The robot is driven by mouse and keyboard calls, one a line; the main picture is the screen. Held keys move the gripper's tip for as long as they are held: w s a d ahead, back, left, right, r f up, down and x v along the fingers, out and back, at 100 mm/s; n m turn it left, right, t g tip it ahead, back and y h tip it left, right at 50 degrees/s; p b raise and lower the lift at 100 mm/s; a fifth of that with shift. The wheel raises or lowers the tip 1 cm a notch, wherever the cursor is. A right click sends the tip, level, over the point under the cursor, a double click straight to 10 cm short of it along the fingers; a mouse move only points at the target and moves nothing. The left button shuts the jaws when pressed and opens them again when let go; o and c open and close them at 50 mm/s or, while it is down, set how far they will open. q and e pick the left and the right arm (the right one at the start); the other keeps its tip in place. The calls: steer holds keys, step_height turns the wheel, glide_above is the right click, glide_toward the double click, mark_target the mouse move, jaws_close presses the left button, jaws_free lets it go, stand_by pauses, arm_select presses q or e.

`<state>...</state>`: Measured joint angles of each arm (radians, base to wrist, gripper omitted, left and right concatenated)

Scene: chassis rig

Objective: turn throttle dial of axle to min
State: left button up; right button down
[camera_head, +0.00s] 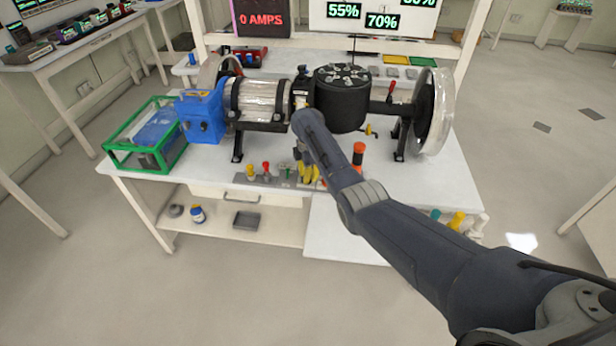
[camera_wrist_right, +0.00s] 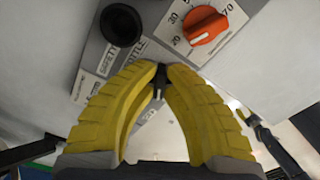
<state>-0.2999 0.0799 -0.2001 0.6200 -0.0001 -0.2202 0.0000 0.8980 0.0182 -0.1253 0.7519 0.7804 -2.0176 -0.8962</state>
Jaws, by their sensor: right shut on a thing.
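The axle rig (camera_head: 341,105) stands on the white table in the head view, with a blue housing, a metal cylinder, a black drum and a large wheel. My right gripper (camera_head: 309,173) reaches down to the control panel at the table's front edge. In the right wrist view, the yellow fingertips of my right gripper (camera_wrist_right: 158,72) are closed around a small black knob, the throttle dial (camera_wrist_right: 159,80), beside a label partly reading "TTLE". The fingers hide much of the dial, and its setting cannot be read. My left gripper is not in view.
Close to the fingertips in the wrist view are an orange dial (camera_wrist_right: 205,26) with a numbered scale and a round black knob (camera_wrist_right: 122,25). A green-framed box (camera_head: 148,138) stands at the table's left. Small levers (camera_head: 266,168) stand left of my gripper.

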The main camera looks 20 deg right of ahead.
stand_by(0.4)
steer(key=c, duration=1.5)
jaws_free()
steer(key=shift+o, duration=0.2)
step_height(320, 180, up, 12)
steer(key=shift+f, duration=0.1)
